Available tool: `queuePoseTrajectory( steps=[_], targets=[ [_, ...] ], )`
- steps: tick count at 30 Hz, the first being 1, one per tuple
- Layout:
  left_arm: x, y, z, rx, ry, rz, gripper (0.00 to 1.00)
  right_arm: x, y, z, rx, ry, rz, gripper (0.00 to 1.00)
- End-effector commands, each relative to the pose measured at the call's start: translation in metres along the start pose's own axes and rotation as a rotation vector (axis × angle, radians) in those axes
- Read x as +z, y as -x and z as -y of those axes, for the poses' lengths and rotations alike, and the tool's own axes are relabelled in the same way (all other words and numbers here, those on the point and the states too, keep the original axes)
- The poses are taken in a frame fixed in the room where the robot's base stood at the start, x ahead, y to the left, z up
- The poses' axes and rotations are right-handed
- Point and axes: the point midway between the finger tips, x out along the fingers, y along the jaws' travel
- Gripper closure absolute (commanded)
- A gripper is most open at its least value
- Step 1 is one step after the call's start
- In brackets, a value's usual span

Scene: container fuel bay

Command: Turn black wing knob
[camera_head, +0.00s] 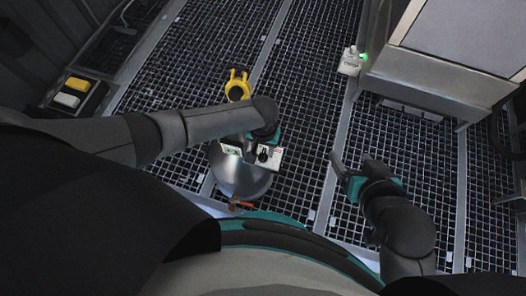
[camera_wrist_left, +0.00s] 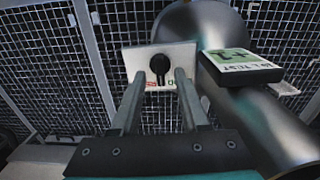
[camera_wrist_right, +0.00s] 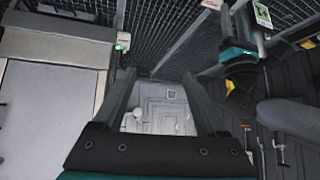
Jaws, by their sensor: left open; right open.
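The black wing knob (camera_wrist_left: 160,66) sits on a white panel (camera_wrist_left: 133,62) with green and red markings, mounted on a metal cylinder (camera_head: 240,180). It also shows in the head view (camera_head: 263,154). My left gripper (camera_wrist_left: 159,76) is open and faces the panel. In the left wrist view, its fingertips appear on either side of the knob's lower part; I cannot tell whether they touch it. In the head view, my left wrist partly covers the panel area. My right gripper (camera_head: 353,170) is open and empty, to the right of the cylinder.
A green-and-white labelled block (camera_wrist_left: 240,66) sits right beside the panel. A yellow fitting (camera_head: 238,86) stands behind the cylinder. A small white box with a green light (camera_head: 351,62) and a large cabinet (camera_head: 440,75) are at the right. The grated floor around my right gripper is clear.

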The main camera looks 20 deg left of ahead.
Motion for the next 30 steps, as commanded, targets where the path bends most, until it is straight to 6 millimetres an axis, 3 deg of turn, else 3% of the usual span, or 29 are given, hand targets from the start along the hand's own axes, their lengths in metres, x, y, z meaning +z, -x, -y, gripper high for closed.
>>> queuePoseTrajectory(
  steps=[15,28,30],
  targets=[
    [0.0,-0.02,0.0,0.0,0.001,0.0,0.55,-0.017,-0.013,0.026,-0.07,-0.017,-0.244,0.25],
    [0.0,-0.021,0.0,0.0,0.0,-0.001,0.55,-0.02,-0.012,0.028,-0.077,-0.02,-0.273,0.25],
    [0.0,-0.021,0.0,0.0,0.0,-0.001,0.62,-0.02,-0.012,0.028,-0.077,-0.02,-0.273,0.25]
  ],
)
